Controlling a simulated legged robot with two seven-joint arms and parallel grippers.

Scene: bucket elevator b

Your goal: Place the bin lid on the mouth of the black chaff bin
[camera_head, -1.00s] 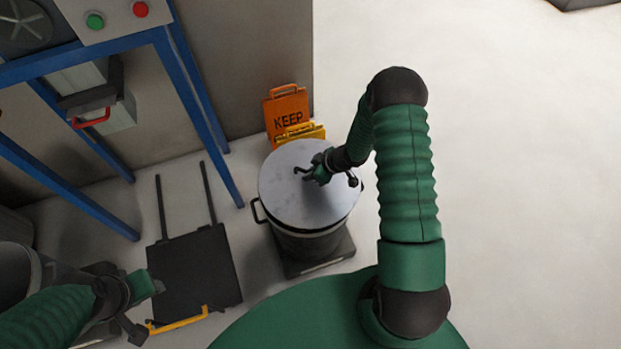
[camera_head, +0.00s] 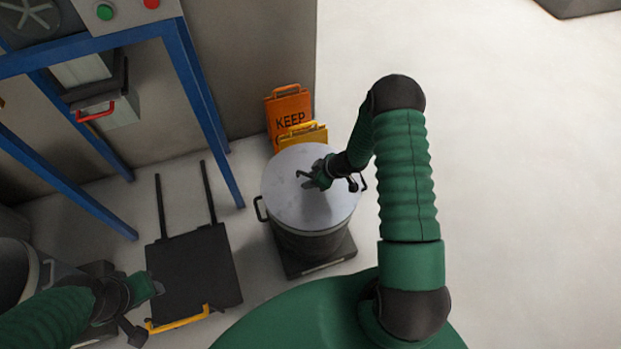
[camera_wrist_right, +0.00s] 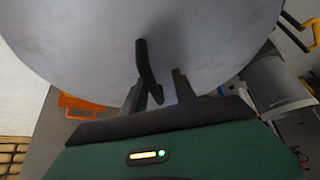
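The bin lid (camera_head: 293,212) is a flat pale grey disc. It lies over the top of a round grey bin (camera_head: 312,247) with side handles, covering its mouth. Whether it is fully seated cannot be told. My right gripper (camera_head: 312,177) is at the lid's dark bent handle. In the right wrist view the handle (camera_wrist_right: 146,62) runs down between or beside the fingers; its grip is unclear. A black round container (camera_head: 12,272), cut off at the left edge, may be the black chaff bin. My left gripper (camera_head: 150,288) is beside it, apart from the lid; its fingers are unclear.
A dark platform (camera_head: 335,253) lies under the grey bin. An orange sign (camera_head: 288,112) and a yellow piece (camera_head: 305,136) stand behind. A black flat cart (camera_head: 192,275) lies left, near a blue frame (camera_head: 195,95). Floor on the right is clear.

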